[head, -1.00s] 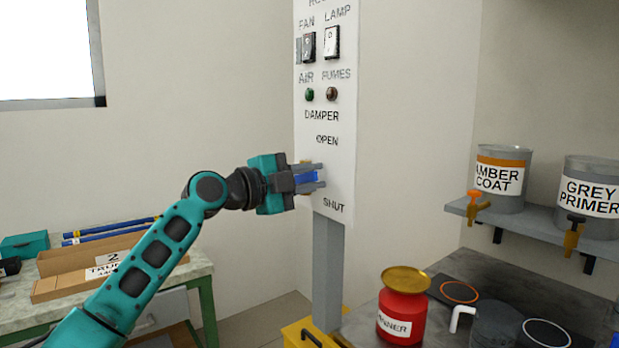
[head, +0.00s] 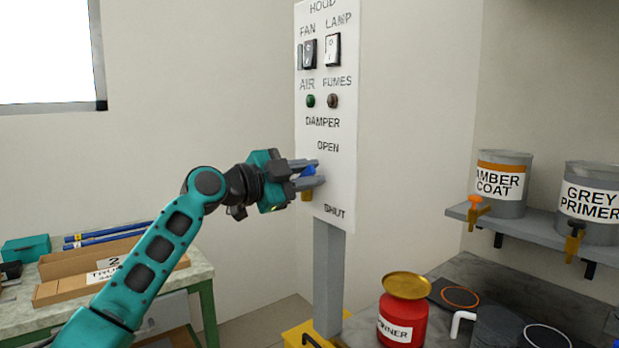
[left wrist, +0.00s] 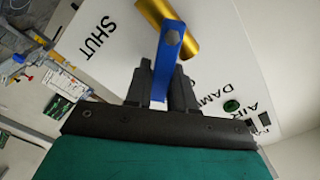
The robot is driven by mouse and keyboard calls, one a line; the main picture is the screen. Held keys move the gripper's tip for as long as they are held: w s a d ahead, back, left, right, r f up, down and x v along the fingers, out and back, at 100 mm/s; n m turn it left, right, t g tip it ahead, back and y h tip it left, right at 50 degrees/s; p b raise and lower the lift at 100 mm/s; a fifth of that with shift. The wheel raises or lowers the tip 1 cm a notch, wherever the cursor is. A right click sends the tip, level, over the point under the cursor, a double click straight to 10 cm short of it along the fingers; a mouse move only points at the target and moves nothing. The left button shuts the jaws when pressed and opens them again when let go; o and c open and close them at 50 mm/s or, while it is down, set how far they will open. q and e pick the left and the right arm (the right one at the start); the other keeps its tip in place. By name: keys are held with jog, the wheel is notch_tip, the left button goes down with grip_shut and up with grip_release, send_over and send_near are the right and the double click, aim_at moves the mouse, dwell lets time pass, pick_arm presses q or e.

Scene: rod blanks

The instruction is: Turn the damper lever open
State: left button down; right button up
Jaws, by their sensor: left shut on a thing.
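The damper lever is a blue bar (head: 309,170) on a gold hub (head: 306,195), mounted on the white panel between the words OPEN and SHUT. My left gripper (head: 311,173) is shut on the blue bar, its fingers on either side of it. The fingers hide part of the lever in the head view. In the left wrist view the bar (left wrist: 170,50) runs from the gold hub (left wrist: 187,28) down between the fingertips (left wrist: 162,72). SHUT is left of it there and DAMPER is right. My right gripper is not in view.
The panel (head: 340,185) also carries FAN and LAMP switches (head: 333,50) and AIR and FUMES lights above the lever. It stands on a grey post (head: 328,270). A red can (head: 402,312) stands on the bench at lower right. A worktable (head: 200,268) is at left.

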pick_arm(q)
jog(key=n, duration=0.2)
jog(key=r+p, duration=0.1)
jog(key=shift+w+a+n, duration=0.25)
jog(key=shift+w+n, duration=0.1)
jog(key=shift+n, duration=0.05)
jog(key=n, duration=0.2)
jog(key=w+n+p, duration=0.1)
jog(key=shift+a+r+n, duration=0.3)
jog(key=shift+a+r, duration=0.05)
jog(key=shift+w+a+r+n+p, duration=0.1)
jog(key=shift+w+a+n+p, duration=0.2)
jog(key=shift+n, duration=0.6)
jog(key=shift+w+a+n+p, duration=0.15)
jog(key=shift+w+n+p, duration=0.2)
jog(key=shift+n, duration=0.55)
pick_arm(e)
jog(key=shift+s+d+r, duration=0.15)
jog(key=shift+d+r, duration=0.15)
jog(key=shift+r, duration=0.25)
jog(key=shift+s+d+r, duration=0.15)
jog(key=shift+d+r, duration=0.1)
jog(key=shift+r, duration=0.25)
pick_arm(q)
jog(key=shift+a, duration=0.1)
jog(key=c, duration=1)
grip_release()
jog(key=shift+c, duration=0.2)
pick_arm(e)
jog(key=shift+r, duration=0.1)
